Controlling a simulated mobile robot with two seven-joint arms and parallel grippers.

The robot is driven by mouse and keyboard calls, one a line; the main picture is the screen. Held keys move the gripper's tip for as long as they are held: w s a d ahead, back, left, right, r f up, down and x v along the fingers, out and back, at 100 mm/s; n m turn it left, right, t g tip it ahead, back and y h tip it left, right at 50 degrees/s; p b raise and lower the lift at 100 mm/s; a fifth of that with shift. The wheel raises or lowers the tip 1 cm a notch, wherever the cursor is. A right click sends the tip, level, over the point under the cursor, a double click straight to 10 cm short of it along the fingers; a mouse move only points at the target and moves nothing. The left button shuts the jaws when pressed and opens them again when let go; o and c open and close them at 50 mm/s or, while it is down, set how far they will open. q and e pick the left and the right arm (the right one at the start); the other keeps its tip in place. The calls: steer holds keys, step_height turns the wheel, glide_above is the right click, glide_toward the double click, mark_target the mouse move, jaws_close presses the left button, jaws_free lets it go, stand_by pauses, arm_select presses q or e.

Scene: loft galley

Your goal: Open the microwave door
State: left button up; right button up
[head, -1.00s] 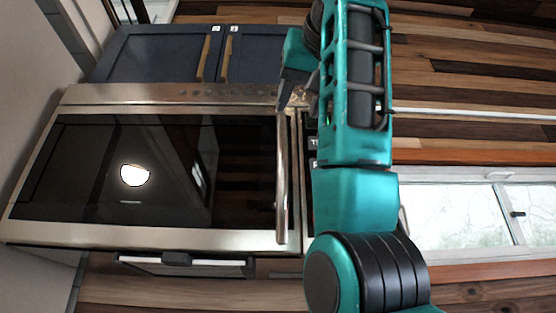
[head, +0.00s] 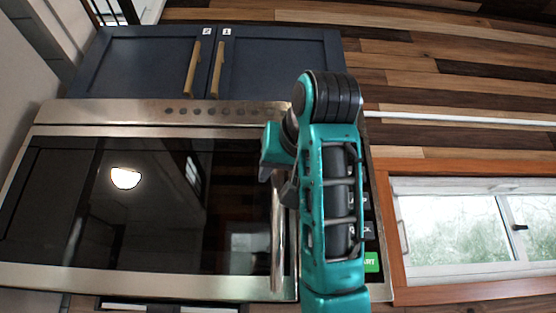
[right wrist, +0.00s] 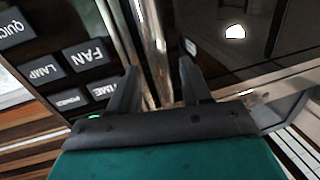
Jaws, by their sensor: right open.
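The microwave door (head: 150,205) has a dark glass front in a steel frame and looks shut. Its upright steel handle (head: 278,240) is at the door's right edge. My right gripper (head: 272,178) is at the upper part of the handle in the head view. In the right wrist view my right gripper (right wrist: 158,82) is open, and the handle (right wrist: 150,45) runs between its two fingers, with a gap on the side of the right finger. Whether a finger touches the handle is unclear. My left gripper is not in view.
The button panel (right wrist: 75,68) lies right beside the handle; my right arm covers much of it in the head view. Blue cabinets (head: 275,65) with wooden handles are above the microwave. A window (head: 465,225) is in the wooden wall at right.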

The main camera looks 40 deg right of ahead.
steer(key=shift+x, duration=1.35)
jaws_close()
